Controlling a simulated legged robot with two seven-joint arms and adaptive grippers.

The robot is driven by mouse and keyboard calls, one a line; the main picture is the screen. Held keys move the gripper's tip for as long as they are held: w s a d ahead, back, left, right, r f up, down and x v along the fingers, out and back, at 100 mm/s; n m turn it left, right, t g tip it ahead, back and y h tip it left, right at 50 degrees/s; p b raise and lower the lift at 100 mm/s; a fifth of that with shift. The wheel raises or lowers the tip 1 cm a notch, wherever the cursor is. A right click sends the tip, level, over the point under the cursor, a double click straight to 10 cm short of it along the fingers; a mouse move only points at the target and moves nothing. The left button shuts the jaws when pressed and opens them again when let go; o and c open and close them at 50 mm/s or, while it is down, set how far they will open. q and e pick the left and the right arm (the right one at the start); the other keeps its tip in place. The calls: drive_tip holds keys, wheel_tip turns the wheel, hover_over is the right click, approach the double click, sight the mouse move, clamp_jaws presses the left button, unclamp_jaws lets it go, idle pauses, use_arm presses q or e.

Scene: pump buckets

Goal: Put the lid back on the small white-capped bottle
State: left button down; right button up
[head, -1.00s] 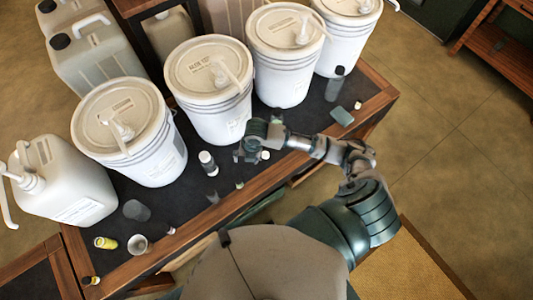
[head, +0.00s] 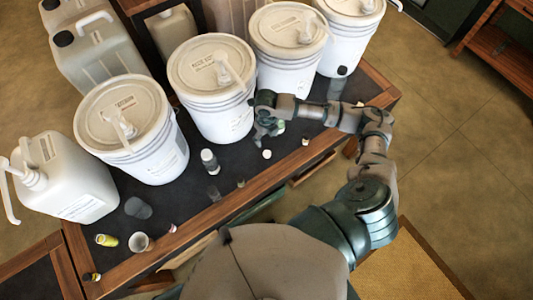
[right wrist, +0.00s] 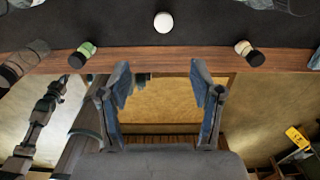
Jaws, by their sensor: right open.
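A small bottle with a white top (head: 208,156) stands on the dark table top, left of my right gripper. A small round white piece (head: 267,154), which looks like a loose lid, lies on the table just below the gripper; it also shows at the top centre of the right wrist view (right wrist: 163,22). My right gripper (head: 262,137) is above the table between this piece and the buckets. In the right wrist view its two fingers (right wrist: 162,88) are spread with nothing between them. My left gripper is not in view.
Large white pump buckets (head: 122,125) and a white jug (head: 65,180) line the table's back. Small bottles (right wrist: 85,52) and (right wrist: 248,52) stand near the wooden table edge (right wrist: 150,60).

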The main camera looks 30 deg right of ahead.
hover_over(267, 153)
wheel_tip(267, 153, down, 6)
drive_tip(key=f, duration=0.4)
drive_tip(key=shift+s+d, duration=0.15)
drive_tip(key=shift+s, duration=0.1)
drive_tip(key=shift+f, duration=0.15)
drive_tip(key=shift+a, duration=0.3)
drive_tip(key=f, duration=0.4)
drive_tip(key=shift+w+d+f, duration=0.15)
drive_tip(key=shift+w+f, duration=0.05)
drive_tip(key=shift+w, duration=0.05)
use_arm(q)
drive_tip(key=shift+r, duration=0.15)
use_arm(e)
drive_tip(key=shift+d+f, duration=0.15)
drive_tip(key=shift+f, duration=0.2)
drive_tip(key=c, duration=0.8)
drive_tip(key=shift+r, duration=0.15)
drive_tip(key=shift+c, duration=0.2)
